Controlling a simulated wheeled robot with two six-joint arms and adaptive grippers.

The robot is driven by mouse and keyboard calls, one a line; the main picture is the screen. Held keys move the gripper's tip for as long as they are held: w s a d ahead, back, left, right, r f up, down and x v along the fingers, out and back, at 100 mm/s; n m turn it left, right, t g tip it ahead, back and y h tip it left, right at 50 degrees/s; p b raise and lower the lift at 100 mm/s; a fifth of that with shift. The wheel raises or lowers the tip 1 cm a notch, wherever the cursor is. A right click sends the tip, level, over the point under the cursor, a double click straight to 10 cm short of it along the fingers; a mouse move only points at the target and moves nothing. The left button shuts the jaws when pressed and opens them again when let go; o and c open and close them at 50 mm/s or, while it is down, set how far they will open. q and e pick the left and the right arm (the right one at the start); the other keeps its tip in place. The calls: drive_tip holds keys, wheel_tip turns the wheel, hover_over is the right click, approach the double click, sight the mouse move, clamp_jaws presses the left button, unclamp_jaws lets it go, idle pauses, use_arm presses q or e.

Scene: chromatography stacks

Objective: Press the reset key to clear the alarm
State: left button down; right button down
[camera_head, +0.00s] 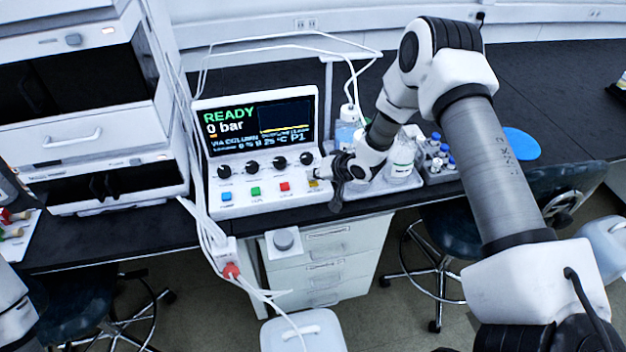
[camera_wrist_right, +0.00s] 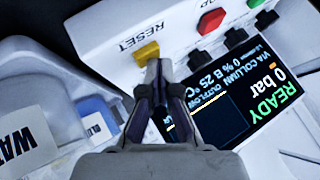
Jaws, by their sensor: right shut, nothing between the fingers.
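The control box (camera_head: 240,190) stands on the dark bench, its screen (camera_head: 260,125) reading READY and 0 bar. A yellow reset key (camera_head: 313,184) sits at the right end of its row of coloured keys. In the right wrist view the yellow key (camera_wrist_right: 147,53) lies beside the label RESET. My right gripper (camera_head: 320,173) is shut and empty, its tips right at the yellow key. The fingertips (camera_wrist_right: 158,68) overlap the key's near edge in the wrist view; I cannot tell whether they touch it. My left gripper is out of view.
Black knobs (camera_head: 253,167) sit above the keys. Bottles, including a white-labelled one (camera_head: 404,155), and a vial rack (camera_head: 436,165) stand to the right of the box, close to my right wrist. White cables (camera_head: 205,225) hang at the box's left.

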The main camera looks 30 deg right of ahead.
drive_tip(key=shift+r+p, duration=0.4)
drive_tip(key=shift+r, duration=0.4)
wheel_tip(320, 180, up, 5)
drive_tip(key=p, duration=0.4)
drive_tip(key=shift+r, duration=0.1)
idle(0.4)
